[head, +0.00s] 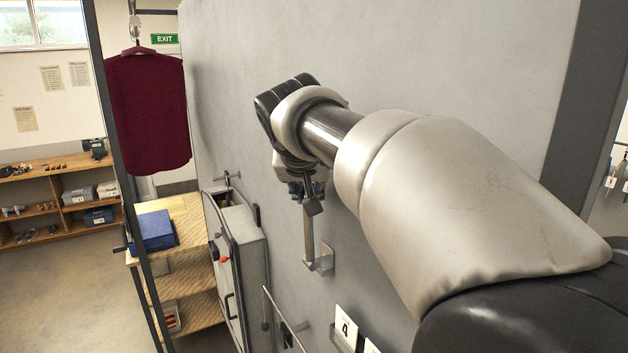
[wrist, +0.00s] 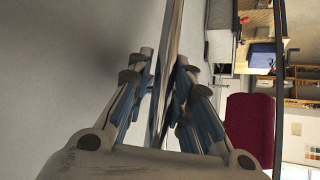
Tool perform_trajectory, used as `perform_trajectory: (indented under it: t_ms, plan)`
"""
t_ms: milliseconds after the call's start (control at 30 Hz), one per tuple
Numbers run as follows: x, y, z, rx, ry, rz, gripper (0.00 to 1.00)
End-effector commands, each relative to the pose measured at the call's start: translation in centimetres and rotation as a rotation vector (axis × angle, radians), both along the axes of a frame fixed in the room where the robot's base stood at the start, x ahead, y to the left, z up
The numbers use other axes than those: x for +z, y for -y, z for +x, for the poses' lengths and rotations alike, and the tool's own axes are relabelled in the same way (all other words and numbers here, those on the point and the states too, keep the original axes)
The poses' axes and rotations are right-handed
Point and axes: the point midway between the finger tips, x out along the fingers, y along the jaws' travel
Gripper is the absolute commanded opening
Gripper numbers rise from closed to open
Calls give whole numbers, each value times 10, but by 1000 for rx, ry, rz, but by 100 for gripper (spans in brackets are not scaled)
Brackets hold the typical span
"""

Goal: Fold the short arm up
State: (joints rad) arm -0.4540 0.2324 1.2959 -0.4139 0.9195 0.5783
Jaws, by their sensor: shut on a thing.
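The short arm (head: 308,238) is a thin metal bar at the grey wall, in the middle of the head view. It rises nearly upright from a small metal bracket (head: 325,261) on the wall. My gripper (head: 306,188) is at the bar's upper end, shut on it; my wrist partly hides the hold. In the wrist view the bar (wrist: 171,45) runs between the two blue-padded fingers of my gripper (wrist: 163,78), and its far end is out of view.
The grey wall (head: 240,90) stands close beside my arm. A grey cabinet (head: 250,255), a wooden shelf unit with a blue box (head: 153,231), and a hanging maroon garment (head: 147,110) are to the left. A card marked 4 (head: 346,328) sits low on the wall.

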Motion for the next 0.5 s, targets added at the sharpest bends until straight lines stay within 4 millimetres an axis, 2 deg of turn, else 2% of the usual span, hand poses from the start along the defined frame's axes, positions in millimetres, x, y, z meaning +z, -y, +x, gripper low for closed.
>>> perform_trajectory:
  t_ms: [33,500]
  plan:
    - [10,3,3,2,12,10,0]
    - [7,5,5,3,0,30,0]
